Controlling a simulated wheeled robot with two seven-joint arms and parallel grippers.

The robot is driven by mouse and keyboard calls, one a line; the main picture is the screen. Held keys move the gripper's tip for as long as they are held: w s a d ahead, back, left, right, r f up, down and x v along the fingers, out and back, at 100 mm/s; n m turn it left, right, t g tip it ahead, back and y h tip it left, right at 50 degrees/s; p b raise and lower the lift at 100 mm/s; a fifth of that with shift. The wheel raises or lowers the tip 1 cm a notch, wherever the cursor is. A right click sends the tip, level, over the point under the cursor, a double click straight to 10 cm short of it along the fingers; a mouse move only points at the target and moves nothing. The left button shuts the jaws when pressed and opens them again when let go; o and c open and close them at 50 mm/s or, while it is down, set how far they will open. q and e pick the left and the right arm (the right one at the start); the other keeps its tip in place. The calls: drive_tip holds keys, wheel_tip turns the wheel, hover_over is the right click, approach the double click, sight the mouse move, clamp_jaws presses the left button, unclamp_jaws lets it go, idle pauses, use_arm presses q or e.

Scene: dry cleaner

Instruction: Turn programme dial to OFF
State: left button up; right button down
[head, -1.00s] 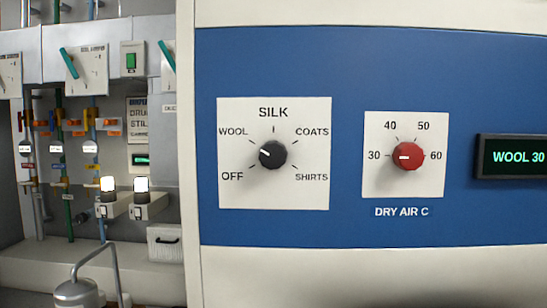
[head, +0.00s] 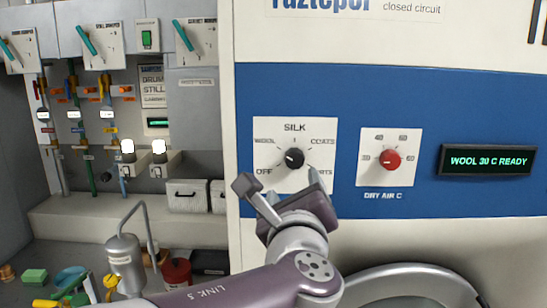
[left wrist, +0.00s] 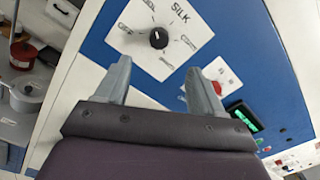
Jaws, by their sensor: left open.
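The programme dial (head: 294,158) is a black knob with a white mark, on a white plate (head: 325,128) on the blue panel. The plate reads OFF, WOOL, SILK, COATS and SHIRTS. The mark points to the upper left, toward WOOL, and the display (head: 488,161) reads "WOOL 30 C READY". My left gripper (head: 283,187) is open and empty in front of the panel, just below the dial in the head view, covering part of SHIRTS. In the left wrist view the dial (left wrist: 158,38) shows beyond the two spread fingertips, apart from them. My right gripper is not in view.
A red DRY AIR C knob (head: 390,159) sits on its own plate right of the programme dial. A round door (head: 415,285) is below the panel. At left are valves, teal levers (head: 85,40) and a metal canister (head: 124,255).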

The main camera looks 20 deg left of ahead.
use_arm(q)
drive_tip(key=p, duration=0.2)
approach(295, 162)
drive_tip(key=w, duration=0.2)
drive_tip(key=p+x, duration=0.1)
drive_tip(key=x, duration=0.1)
drive_tip(key=p+x, duration=0.1)
drive_tip(key=x, duration=0.1)
drive_tip(key=p+x, duration=0.1)
drive_tip(key=x, duration=0.1)
drive_tip(key=shift+a+r, duration=0.2)
drive_tip(key=shift+a, duration=0.2)
drive_tip(key=shift+w+f, duration=0.15)
drive_tip(key=shift+w, duration=0.3)
drive_tip(key=shift+s, duration=0.2)
drive_tip(key=shift+c, duration=0.9)
drive_tip(key=shift+s, duration=0.1)
drive_tip(key=c, duration=0.9)
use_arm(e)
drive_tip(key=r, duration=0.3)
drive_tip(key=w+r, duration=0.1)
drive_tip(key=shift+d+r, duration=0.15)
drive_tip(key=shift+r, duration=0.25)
